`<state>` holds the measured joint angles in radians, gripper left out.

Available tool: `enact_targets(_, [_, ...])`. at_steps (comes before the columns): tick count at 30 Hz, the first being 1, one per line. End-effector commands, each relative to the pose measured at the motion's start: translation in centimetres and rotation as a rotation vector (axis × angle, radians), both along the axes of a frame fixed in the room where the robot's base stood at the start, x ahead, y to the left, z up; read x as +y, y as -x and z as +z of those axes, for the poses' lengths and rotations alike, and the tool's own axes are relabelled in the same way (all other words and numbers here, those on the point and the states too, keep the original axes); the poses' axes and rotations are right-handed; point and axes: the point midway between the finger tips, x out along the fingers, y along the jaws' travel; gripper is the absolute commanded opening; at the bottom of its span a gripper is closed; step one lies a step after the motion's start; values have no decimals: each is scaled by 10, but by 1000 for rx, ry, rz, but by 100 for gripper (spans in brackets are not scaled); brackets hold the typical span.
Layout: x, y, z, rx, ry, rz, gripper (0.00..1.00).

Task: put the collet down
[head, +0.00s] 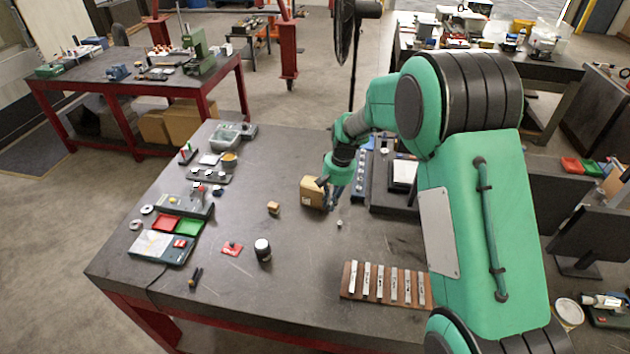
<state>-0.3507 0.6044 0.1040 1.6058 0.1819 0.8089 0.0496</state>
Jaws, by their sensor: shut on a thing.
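My gripper (333,198) points down over the middle right of the dark workbench (225,285), in front of a tan box. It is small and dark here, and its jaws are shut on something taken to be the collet. The collet cannot be made out clearly between the fingers. A small pale piece (339,224) shows just below the fingertips; I cannot tell whether it is the collet or whether it touches the bench.
The tan box (312,193) stands close beside my gripper. A wooden rack of metal pieces (386,285) lies at the front right. A dark jar (263,250) and a small tan block (273,208) stand left of my gripper. Bare bench lies between them.

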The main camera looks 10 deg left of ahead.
Motion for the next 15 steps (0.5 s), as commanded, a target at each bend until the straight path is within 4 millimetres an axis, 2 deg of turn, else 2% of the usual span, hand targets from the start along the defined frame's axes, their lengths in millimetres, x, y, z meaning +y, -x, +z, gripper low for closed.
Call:
enact_targets(6, [13,-4,4,1,0,1,0])
enact_targets(15, [14,-5,4,1,0,1,0])
